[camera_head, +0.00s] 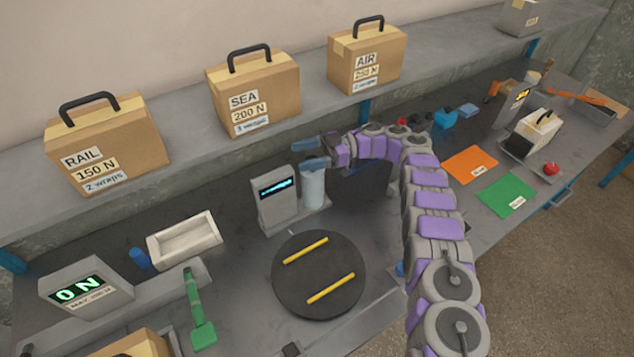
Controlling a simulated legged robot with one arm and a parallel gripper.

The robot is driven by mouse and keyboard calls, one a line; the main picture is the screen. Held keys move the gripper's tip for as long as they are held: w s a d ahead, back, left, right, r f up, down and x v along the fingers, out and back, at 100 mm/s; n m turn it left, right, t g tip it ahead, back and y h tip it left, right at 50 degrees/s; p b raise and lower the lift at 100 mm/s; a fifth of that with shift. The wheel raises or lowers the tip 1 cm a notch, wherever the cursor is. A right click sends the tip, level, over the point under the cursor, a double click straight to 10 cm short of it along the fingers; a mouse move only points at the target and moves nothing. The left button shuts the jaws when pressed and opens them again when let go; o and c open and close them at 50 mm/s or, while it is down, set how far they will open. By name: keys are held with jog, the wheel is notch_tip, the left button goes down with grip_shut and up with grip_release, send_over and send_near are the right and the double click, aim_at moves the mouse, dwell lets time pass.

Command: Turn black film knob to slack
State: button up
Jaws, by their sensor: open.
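A grey film unit (276,203) with a lit blue display stands on the bench at the centre. A pale upright film roll (313,189) stands at its right side on the same base. My gripper (304,154) is above the top of the roll, with its two blue fingers apart and pointing left. I see nothing between the fingers. I cannot make out a black knob on the unit; the top of the roll is partly covered by my fingers. I cannot tell whether the fingers touch the roll.
A black turntable (318,254) with yellow bars lies in front. A green-handled tool (198,315), white tray (184,238) and force display (86,289) are at left. Labelled cartons line the shelf (188,112) behind. Orange (468,165) and green (507,195) mats lie right of my arm.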

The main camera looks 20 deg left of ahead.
jog(key=shift+d+r, duration=0.1)
jog(key=shift+r, duration=0.5)
jog(key=shift+s+d+p, duration=0.25)
jog(key=shift+s+d, duration=0.1)
jog(key=shift+s, duration=0.25)
jog(key=shift+s+d+p, duration=0.25)
jog(key=shift+s+d, duration=0.1)
jog(key=shift+s, duration=0.25)
jog(key=s+d+r+p, duration=0.1)
jog(key=s+d, duration=0.6)
jog(key=s, duration=0.4)
jog(key=shift+p, duration=0.4)
jog(key=shift+s, duration=0.1)
